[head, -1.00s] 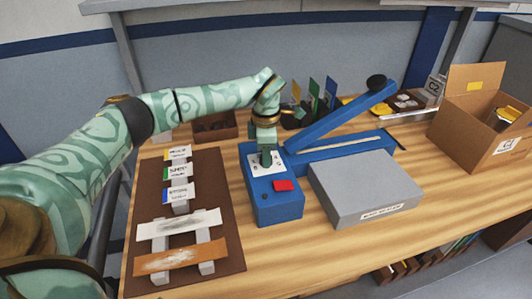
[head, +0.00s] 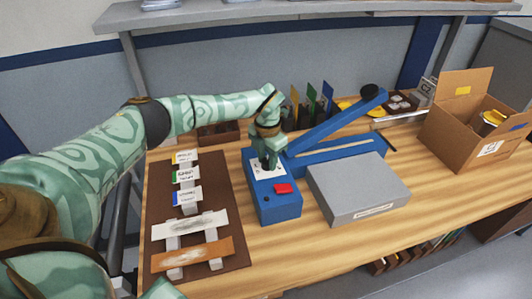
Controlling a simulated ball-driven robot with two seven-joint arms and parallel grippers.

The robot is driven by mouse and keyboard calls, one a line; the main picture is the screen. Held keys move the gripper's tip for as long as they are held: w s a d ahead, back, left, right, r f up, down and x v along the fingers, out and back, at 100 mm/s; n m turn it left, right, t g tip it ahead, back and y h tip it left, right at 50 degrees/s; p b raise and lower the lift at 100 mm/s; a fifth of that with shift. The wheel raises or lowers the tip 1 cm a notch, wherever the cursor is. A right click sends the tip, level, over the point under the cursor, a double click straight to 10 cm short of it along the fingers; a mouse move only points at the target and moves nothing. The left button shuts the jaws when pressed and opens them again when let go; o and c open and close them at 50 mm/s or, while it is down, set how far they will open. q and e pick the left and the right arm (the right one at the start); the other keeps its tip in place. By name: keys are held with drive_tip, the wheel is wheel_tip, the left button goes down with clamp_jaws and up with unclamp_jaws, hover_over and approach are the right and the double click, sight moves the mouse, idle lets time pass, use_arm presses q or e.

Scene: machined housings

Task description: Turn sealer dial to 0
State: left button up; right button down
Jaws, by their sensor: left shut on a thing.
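The blue sealer (head: 277,208) stands on the wooden table, with its long blue arm (head: 335,124) raised toward the back right. A white dial plate (head: 263,175) and a red button (head: 283,188) are on its control box. My left gripper (head: 268,163) points down over the white plate and is shut on the sealer dial. The dial is mostly hidden by the fingers, and I cannot read its setting. My right gripper is not in view.
A grey box (head: 358,183) stands right of the sealer. A brown board (head: 210,240) with labelled blocks and two strips lies to the left. An open cardboard box (head: 465,135) stands at the right. Coloured dividers (head: 312,98) stand behind the sealer. The front table is clear.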

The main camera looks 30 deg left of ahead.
use_arm(q)
drive_tip(key=n, duration=0.1)
drive_tip(key=n+p, duration=0.2)
drive_tip(key=shift+r+n, duration=0.25)
drive_tip(key=shift+n, duration=0.15)
drive_tip(key=n+p, duration=0.2)
drive_tip(key=n, duration=0.1)
drive_tip(key=shift+n+p, duration=0.3)
drive_tip(key=shift+p, duration=0.05)
drive_tip(key=n+p, duration=0.2)
drive_tip(key=n, duration=0.1)
drive_tip(key=shift+w+n, duration=0.1)
drive_tip(key=shift+n, duration=0.2)
drive_tip(key=n+p, duration=0.2)
drive_tip(key=n, duration=0.1)
drive_tip(key=shift+n, duration=0.3)
drive_tip(key=n+p, duration=0.1)
drive_tip(key=n, duration=0.2)
drive_tip(key=shift+n, duration=0.3)
drive_tip(key=n+p, duration=0.1)
drive_tip(key=n, duration=0.1)
drive_tip(key=shift+n, duration=0.4)
drive_tip(key=shift+f+n+p, duration=0.15)
drive_tip(key=shift+n+p, duration=0.45)
drive_tip(key=shift+n, duration=2)
drive_tip(key=o, duration=1)
drive_tip(key=shift+c, duration=0.2)
